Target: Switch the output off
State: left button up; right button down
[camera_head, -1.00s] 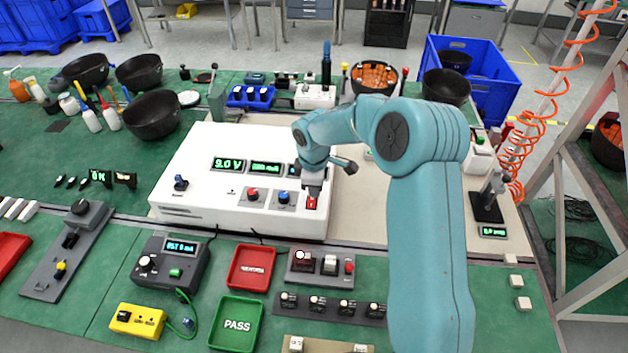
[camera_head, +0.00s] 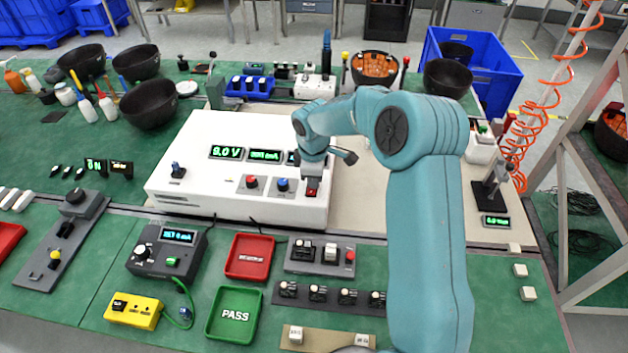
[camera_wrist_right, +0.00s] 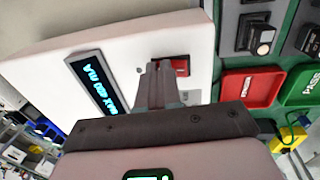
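The white power supply (camera_head: 195,165) stands on the bench with green displays; one reads 9.0 V (camera_head: 227,152). A red output switch (camera_head: 312,194) sits at the right of its front panel, and it also shows in the right wrist view (camera_wrist_right: 182,66). My right gripper (camera_head: 312,183) is over this switch, with its fingers together and nothing visible between them. In the right wrist view the fingertips (camera_wrist_right: 157,64) are right beside the red switch; I cannot tell whether they touch it. My left gripper is not in view.
Red (camera_head: 252,224) and blue (camera_head: 284,185) knobs sit left of the switch. In front of the supply are a red tray (camera_head: 249,277), a green PASS tray (camera_head: 215,333) and a dark meter box (camera_head: 143,266). Black bowls (camera_head: 150,104) stand behind at left.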

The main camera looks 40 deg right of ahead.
jog(key=shift+s+f, duration=0.2)
jog(key=shift+f, duration=0.3)
jog(key=shift+s+a+f+b, duration=0.1)
jog(key=shift+s+a+b, duration=0.1)
jog(key=shift+a+b, duration=0.15)
jog(key=shift+s+a, duration=0.1)
jog(key=shift+s, duration=0.05)
notch_tip(320, 180, up, 17)
jog(key=a+b, duration=0.1)
jog(key=shift+s+r, duration=0.2)
jog(key=shift+s, duration=0.2)
jog(key=shift+a, duration=0.1)
